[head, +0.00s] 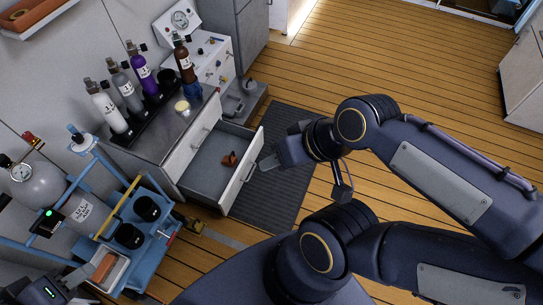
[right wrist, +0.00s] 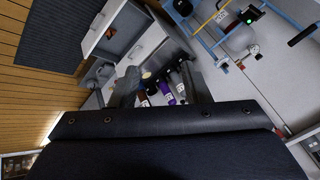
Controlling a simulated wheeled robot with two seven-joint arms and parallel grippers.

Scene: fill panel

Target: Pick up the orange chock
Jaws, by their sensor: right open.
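A small orange-brown piece (head: 230,159), which looks like the orange chock, lies on the floor of the open grey drawer (head: 208,165). In the right wrist view a tiny orange spot (right wrist: 112,32) shows in the drawer. My right gripper (head: 272,160) is just right of the drawer front in the head view. Its fingers (right wrist: 163,88) are apart in the right wrist view, with nothing held between them. My left gripper (head: 78,278) is at the lower left, beside a white tray (head: 117,273) with an orange-brown block in it. Its jaws are too unclear to judge.
Several bottles (head: 145,77) stand in a black rack on the counter above the drawer. A blue cart (head: 160,240) with black cups and a grey gas cylinder (head: 38,185) stands at left. A dark mat (head: 285,130) lies on the open wooden floor to the right.

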